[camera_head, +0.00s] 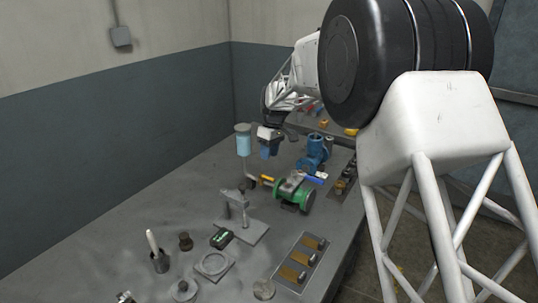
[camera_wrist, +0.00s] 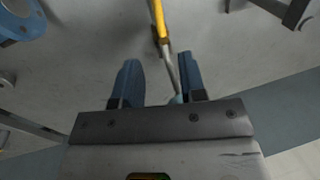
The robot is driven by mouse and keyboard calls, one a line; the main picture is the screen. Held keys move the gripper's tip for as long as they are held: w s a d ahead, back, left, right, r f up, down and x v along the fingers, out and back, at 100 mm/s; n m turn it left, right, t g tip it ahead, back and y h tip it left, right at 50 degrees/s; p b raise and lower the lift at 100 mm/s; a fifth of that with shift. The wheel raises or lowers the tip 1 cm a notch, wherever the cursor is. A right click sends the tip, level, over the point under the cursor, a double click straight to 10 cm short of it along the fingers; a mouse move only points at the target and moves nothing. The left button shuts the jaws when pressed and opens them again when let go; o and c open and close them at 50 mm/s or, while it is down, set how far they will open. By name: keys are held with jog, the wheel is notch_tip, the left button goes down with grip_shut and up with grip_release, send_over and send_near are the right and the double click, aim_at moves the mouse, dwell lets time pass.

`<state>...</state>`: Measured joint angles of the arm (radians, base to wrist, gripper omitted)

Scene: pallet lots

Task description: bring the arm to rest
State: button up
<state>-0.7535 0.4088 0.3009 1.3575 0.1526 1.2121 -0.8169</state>
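My gripper (camera_head: 270,143) hangs above the grey worktop in the head view, fingers pointing down. It is beside a light blue cylinder with a grey top (camera_head: 243,142). In the wrist view its two blue fingers (camera_wrist: 160,78) stand apart with a gap between them, and I see no object clamped there. A yellow and grey rod (camera_wrist: 161,25) shows beyond the fingers and runs toward the right one; contact with it cannot be told. My arm reaches in from the right, over the back of the worktop.
Walls close off the left and back. The worktop's left part is clear.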

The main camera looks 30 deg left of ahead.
jog(key=shift+d, duration=0.1)
dwell(0.3)
jog(key=s+d+r+m+t, duration=0.1)
jog(key=s+d+r+m, duration=0.3)
jog(key=d, duration=0.9)
jog(key=s+d+r+m, duration=0.1)
jog(key=d+r, duration=0.6)
jog(key=d, duration=0.6)
jog(key=s+d+r+m+t, duration=0.1)
jog(key=s+d+r+m, duration=0.3)
jog(key=d, duration=1)
jog(key=s+d+f+m+t, duration=0.1)
jog(key=s+d+m, duration=0.3)
jog(key=s+d, duration=0.9)
jog(key=s+d+f+m+t, duration=0.1)
jog(key=s+d+f+m, duration=0.2)
jog(key=s+d, duration=1)
jog(key=shift+s+d+m+t, duration=0.2)
jog(key=shift+s+m+t, duration=0.2)
jog(key=shift+s+m, duration=0.55)
jog(key=shift+o, duration=0.3)
jog(key=shift+s+n, duration=0.2)
jog(key=shift+n, duration=0.05)
